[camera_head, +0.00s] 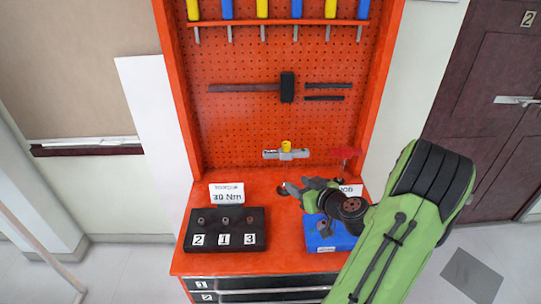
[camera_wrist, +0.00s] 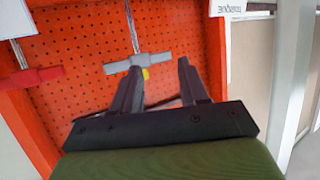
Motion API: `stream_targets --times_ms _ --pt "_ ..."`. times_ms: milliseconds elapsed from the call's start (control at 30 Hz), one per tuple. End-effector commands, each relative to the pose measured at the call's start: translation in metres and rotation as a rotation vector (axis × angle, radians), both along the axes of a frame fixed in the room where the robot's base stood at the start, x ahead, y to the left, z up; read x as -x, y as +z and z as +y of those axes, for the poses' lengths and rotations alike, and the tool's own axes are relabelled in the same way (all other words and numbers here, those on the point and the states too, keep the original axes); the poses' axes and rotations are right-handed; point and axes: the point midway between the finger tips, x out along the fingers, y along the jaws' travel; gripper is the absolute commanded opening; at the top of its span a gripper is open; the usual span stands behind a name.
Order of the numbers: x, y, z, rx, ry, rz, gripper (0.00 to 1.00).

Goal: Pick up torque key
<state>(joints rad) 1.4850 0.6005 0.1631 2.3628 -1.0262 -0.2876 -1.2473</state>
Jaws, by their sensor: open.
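A grey T-handled tool with a yellow cap (camera_head: 286,154), likely the torque key, is at the lower part of the orange pegboard. It also shows in the wrist view (camera_wrist: 123,66), with a thin shaft running from its crossbar. A red T-handled tool (camera_head: 345,153) is to its right; in the wrist view it (camera_wrist: 38,76) is at the left. My gripper (camera_head: 292,188) is open and empty, below the grey tool in the head view. In the wrist view my fingers (camera_wrist: 161,66) point toward the grey crossbar; whether they touch it I cannot tell.
A blue block (camera_head: 342,242) is partly behind my arm. A hammer (camera_head: 288,87) and several screwdrivers hang above. Bare bench is between the blocks.

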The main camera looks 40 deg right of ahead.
Motion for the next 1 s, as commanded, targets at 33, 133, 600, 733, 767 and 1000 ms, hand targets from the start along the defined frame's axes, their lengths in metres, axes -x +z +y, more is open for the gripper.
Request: stream_targets --times_ms 33,133,600,733,767,1000 --pt "0.013 -0.009 -0.02 -0.001 -0.065 -0.034 0.44" --pt "0.021 -0.011 -0.037 0.014 -0.12 -0.066 0.44" --pt "-0.069 -0.037 -0.065 0.018 -0.12 -0.067 0.44" --pt "-0.083 -0.042 -0.069 0.018 -0.119 -0.066 0.44" --pt "-0.088 -0.043 -0.071 0.016 -0.119 -0.067 0.44" --pt "-0.12 -0.054 -0.082 0.017 -0.122 -0.065 0.44"
